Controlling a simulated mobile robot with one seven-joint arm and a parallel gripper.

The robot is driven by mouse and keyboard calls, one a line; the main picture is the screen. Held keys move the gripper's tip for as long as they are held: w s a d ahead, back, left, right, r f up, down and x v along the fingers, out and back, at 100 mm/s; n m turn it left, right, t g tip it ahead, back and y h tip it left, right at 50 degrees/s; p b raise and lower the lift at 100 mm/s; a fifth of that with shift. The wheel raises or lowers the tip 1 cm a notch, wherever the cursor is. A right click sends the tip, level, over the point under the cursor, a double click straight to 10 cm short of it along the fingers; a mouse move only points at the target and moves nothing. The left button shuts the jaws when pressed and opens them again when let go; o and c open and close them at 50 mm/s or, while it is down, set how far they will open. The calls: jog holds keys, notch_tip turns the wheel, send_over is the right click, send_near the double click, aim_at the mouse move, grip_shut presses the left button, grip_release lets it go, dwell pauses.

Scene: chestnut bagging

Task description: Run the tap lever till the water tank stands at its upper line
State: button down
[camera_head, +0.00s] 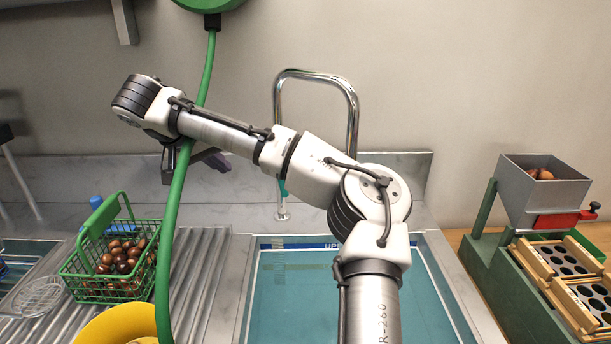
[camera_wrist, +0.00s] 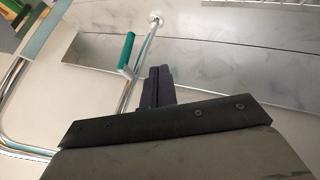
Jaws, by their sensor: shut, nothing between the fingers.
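The water tank (camera_head: 262,300) is a sunken basin of teal water in the head view. A blue band with partly hidden white lettering, starting "UP", runs along its back wall, and my arm covers its middle. I cannot tell exactly where the water stands against that line. The chrome tap (camera_head: 351,100) arches behind the tank. Its green tap lever (camera_head: 282,188) sits low on the post, partly behind my arm; it also shows in the wrist view (camera_wrist: 127,52). My gripper (camera_head: 218,162) is shut and empty, left of the lever. In the wrist view its fingertips (camera_wrist: 160,70) are close beside the lever, apparently apart from it.
A green basket (camera_head: 75,270) of chestnuts and a yellow bowl (camera_head: 120,325) stand left of the tank. A grey hopper (camera_head: 535,205) stands at the right. The wall is close behind the tap.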

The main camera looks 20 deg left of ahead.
jog(key=w+d+f+p, duration=0.3)
jog(key=w+d+f, duration=0.2)
jog(key=w+f, duration=0.3)
jog(key=shift+w+d+h, duration=0.25)
jog(key=shift+d+h, duration=0.05)
jog(key=shift+d, duration=0.05)
jog(key=shift+w, duration=0.15)
dwell(0.4)
